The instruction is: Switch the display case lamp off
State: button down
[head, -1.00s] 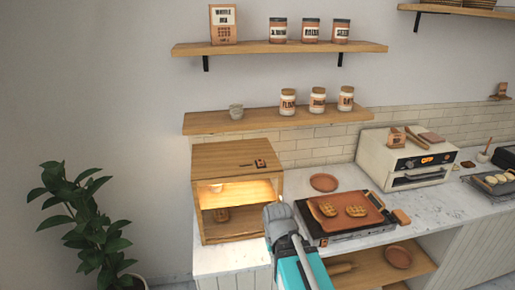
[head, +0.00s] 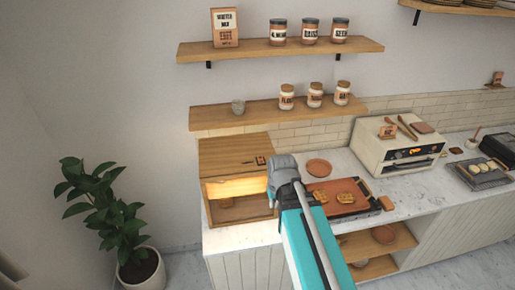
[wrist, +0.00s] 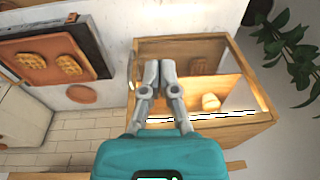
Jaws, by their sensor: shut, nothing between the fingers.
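The wooden display case (head: 208,190) stands at the left end of the counter. Its inside glows warm, so the lamp is on. My gripper (wrist: 158,68) is shut and empty. In the wrist view its fingertips overlap the side edge of the case. In the head view my gripper (head: 271,190) is at the case's right front side; contact is unclear.
A griddle with a tray (head: 329,196) of waffles is right of my arm, with a plate (head: 318,167) behind it. A toaster oven (head: 392,150) stands further right. Shelves with jars (head: 262,112) hang above. A potted plant (head: 103,210) is on the floor at left.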

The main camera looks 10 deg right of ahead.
jog(key=w+a+r+t+y+p, duration=0.1)
jog(key=w+r+t+y+p, duration=0.1)
jog(key=w+r+p, duration=0.5)
notch_tip(320, 180, up, 5)
jog(key=m+t+y+b, duration=0.2)
jog(key=t+y+b, duration=0.1)
jog(key=t, duration=0.3)
send_over(261, 159)
jog(key=shift+s+d+f, duration=0.1)
jog(key=shift+s+f, duration=0.05)
jog(key=shift+s, duration=0.25)
jog(key=shift+f+n+b, duration=0.1)
jog(key=shift+n+b, duration=0.2)
jog(key=f+b, duration=0.5)
jog(key=w+f+b, duration=0.1)
jog(key=f+b, duration=0.2)
jog(key=shift+f, duration=0.25)
jog(key=shift+w+f+b, duration=0.1)
jog(key=shift+f+b, duration=0.6)
jog(key=shift+b, duration=0.2)
dwell(0.8)
jog(key=shift+r, duration=0.2)
jog(key=shift+r+p, duration=0.55)
jog(key=shift+p, duration=0.2)
